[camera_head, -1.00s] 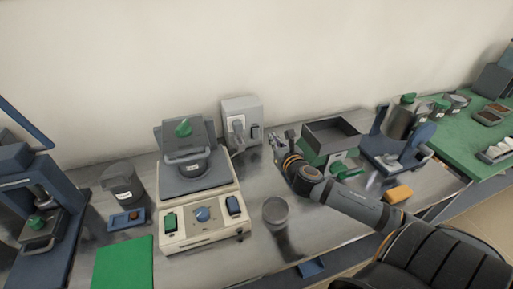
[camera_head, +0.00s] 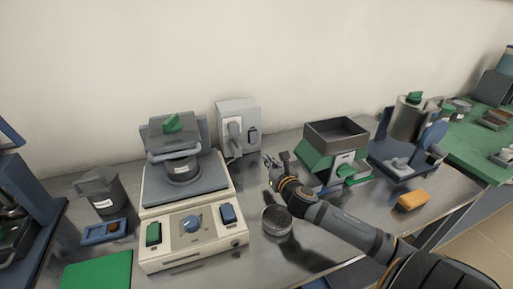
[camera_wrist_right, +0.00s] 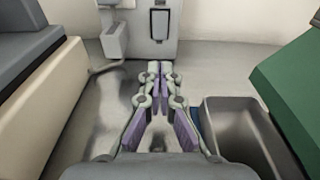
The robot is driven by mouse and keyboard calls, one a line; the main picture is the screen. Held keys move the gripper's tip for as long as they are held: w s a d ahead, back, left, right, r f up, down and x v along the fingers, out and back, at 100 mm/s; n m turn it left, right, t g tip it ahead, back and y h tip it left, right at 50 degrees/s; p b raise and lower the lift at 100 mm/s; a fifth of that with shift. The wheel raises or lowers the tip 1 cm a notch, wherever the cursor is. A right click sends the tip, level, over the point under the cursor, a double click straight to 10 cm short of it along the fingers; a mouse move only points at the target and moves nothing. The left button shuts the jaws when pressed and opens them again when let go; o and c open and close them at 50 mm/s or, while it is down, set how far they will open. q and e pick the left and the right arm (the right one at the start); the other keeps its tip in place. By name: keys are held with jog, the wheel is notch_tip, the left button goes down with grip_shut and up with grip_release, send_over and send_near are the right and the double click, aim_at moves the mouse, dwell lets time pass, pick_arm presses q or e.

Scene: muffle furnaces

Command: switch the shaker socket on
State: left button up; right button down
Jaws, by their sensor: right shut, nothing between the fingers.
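The grey wall socket (camera_head: 239,131) stands behind the bench, to the right of the shaker, with a plug in its left part and a dark rocker switch (camera_head: 253,137) at its right. In the right wrist view the socket (camera_wrist_right: 140,25) is ahead, its switch (camera_wrist_right: 159,22) at top centre and the plug (camera_wrist_right: 112,40) left of it. The shaker (camera_head: 190,213) has a cream base and a grey clamped top. My right gripper (camera_head: 274,161) is shut and empty, in front of and below the socket, apart from it. The fingertips also show in the right wrist view (camera_wrist_right: 158,67).
A green funnel stand with a dark tray (camera_head: 336,134) stands right of my right gripper. A round grey container (camera_head: 277,220) sits below my arm. A green mat (camera_head: 97,271) and a dark jar (camera_head: 101,191) are at left. An orange block (camera_head: 412,200) lies at right.

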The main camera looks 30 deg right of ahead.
aim_at(254, 142)
jog(key=x, duration=1.2)
jog(key=shift+w+f, duration=0.1)
jog(key=shift+w, duration=0.25)
